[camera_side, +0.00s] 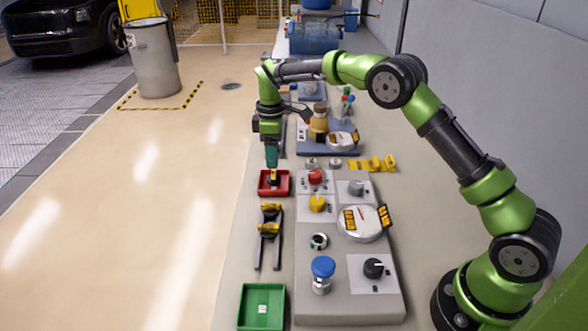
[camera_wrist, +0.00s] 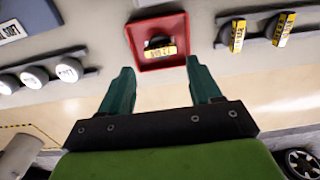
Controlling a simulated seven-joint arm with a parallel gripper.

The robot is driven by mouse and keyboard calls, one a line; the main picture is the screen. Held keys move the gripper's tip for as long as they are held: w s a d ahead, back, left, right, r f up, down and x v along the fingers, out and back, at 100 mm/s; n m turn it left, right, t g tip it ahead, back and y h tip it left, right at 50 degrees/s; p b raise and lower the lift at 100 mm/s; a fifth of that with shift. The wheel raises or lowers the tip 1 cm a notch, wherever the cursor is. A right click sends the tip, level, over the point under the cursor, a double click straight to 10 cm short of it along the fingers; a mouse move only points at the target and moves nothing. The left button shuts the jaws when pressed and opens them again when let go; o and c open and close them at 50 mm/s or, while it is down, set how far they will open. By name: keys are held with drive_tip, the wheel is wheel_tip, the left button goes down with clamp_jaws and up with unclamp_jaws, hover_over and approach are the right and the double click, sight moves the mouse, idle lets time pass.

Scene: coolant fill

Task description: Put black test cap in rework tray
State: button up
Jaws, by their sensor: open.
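A black cap with a yellow label (camera_wrist: 160,47) lies inside the red tray (camera_wrist: 137,60). In the side view the same red tray (camera_side: 263,188) stands on the left edge of the bench, just below my gripper. My gripper (camera_side: 271,163) points down over it. In the wrist view my gripper's two teal fingers (camera_wrist: 164,78) are spread wide with nothing between them, and the tray shows beyond their tips. The label's writing is too small to read.
A dark rack (camera_side: 268,236) with yellow-labelled black pieces stands nearer the camera, then a green tray (camera_side: 262,307). To the right is a grey panel (camera_side: 340,290) with red, yellow, blue and black knobs. Yellow tagged pieces (camera_side: 372,164) lie behind it.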

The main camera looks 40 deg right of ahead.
wheel_tip(320, 180, up, 5)
wheel_tip(320, 180, up, 6)
drive_tip(key=r+m+t, duration=0.1)
drive_tip(key=m, duration=0.1)
hover_over(274, 174)
drive_tip(key=s, duration=0.4)
drive_tip(key=s+a+r+m+t+y, duration=0.1)
drive_tip(key=s+r+m+t, duration=0.1)
drive_tip(key=s+r+m, duration=0.5)
drive_tip(key=s+f+m+t, duration=0.1)
drive_tip(key=s+m+t, duration=0.1)
drive_tip(key=s, duration=0.8)
drive_tip(key=s+a+f+m+t+y, duration=0.1)
drive_tip(key=s+f+m+t, duration=0.1)
drive_tip(key=s, duration=0.9)
drive_tip(key=shift+s+f, duration=0.15)
drive_tip(key=shift+s, duration=0.15)
